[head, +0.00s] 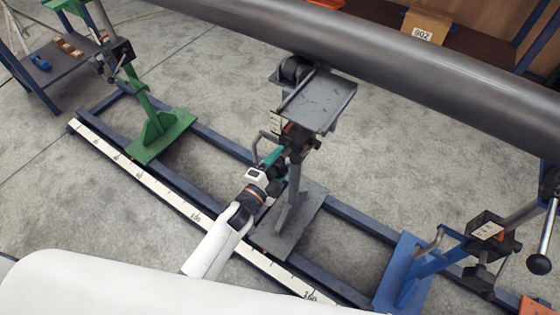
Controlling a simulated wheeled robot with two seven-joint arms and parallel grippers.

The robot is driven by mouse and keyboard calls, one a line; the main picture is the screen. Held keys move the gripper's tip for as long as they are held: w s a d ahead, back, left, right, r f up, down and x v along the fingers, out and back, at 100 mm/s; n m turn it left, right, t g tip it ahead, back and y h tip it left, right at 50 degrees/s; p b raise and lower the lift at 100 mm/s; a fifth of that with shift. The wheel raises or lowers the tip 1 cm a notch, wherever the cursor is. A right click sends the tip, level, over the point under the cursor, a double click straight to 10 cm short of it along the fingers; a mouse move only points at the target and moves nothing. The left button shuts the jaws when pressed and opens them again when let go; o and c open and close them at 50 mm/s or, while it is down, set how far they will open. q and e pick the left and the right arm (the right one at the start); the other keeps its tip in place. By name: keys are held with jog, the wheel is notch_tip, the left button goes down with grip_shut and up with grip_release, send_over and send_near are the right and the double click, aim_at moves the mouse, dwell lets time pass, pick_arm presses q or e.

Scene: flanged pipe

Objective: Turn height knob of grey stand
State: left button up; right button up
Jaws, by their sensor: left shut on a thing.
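The grey stand (294,206) rises from its grey base plate in the middle of the head view. Its flat grey top (322,102) with a dark roller sits just below the pipe. My left gripper (281,168) reaches up from the lower left and is shut at the stand's post, below the top. The height knob is mostly hidden by the gripper, and I cannot make out its outline. A bent grey handle (259,141) shows just above the gripper. My right gripper is not in view.
A large grey pipe (400,60) crosses the top. A green stand (158,128) is at left and a blue stand (408,268) with cranks at lower right. Dark blue rails (215,141) and a white scale (150,179) run along the floor. A shelf (60,78) stands at upper left.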

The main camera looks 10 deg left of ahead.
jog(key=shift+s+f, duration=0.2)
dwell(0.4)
pick_arm(q)
jog(key=o, duration=1)
jog(key=v, duration=1.2)
jog(key=shift+f+p, duration=0.1)
jog(key=shift+p, duration=0.3)
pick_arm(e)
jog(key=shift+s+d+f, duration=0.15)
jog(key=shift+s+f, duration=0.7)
